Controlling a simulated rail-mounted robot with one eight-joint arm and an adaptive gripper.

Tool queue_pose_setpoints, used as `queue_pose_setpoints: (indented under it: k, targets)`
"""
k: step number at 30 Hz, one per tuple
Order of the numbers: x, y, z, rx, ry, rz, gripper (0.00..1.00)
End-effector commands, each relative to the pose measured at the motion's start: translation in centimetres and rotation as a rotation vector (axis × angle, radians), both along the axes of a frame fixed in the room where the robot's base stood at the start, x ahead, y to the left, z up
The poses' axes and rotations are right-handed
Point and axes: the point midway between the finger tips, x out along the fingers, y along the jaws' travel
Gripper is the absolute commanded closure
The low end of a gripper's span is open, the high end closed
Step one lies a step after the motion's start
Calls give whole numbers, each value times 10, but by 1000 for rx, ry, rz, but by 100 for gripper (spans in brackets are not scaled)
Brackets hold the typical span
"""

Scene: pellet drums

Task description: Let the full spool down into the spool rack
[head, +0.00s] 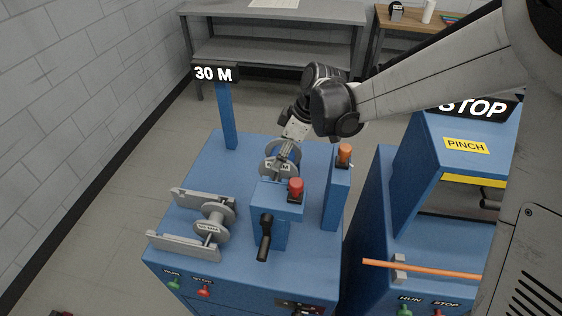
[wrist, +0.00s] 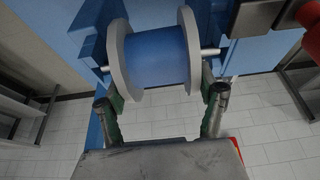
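The full spool (wrist: 158,58), wound in blue between two pale grey flanges, fills the top middle of the wrist view. A thin axle sticks out at both ends. In the head view the spool (head: 287,153) shows partly, below my gripper and behind the post. My gripper (wrist: 162,92) has one finger at the outside of each flange, and both pads appear to touch the flanges. In the head view my gripper (head: 287,150) points down. A rack of two grey side plates (head: 185,245) stands at the front left of the blue bench. A bare grey spool (head: 210,228) sits at it.
A post with a red button (head: 296,188) and a black lever (head: 265,238) stands right in front of the full spool. A post with an orange cap (head: 344,153) is close on the right. A "30 M" sign (head: 214,74) stands back left. The bench top (head: 205,170) left of the spool is clear.

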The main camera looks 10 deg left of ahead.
Motion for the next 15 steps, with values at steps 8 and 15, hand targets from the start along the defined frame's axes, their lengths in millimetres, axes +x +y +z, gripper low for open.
queue_pose_setpoints:
  k: [8,15]
  targets:
    - [0,0,0,0,0,0,69]
    - [0,0,1,0,0,0,75]
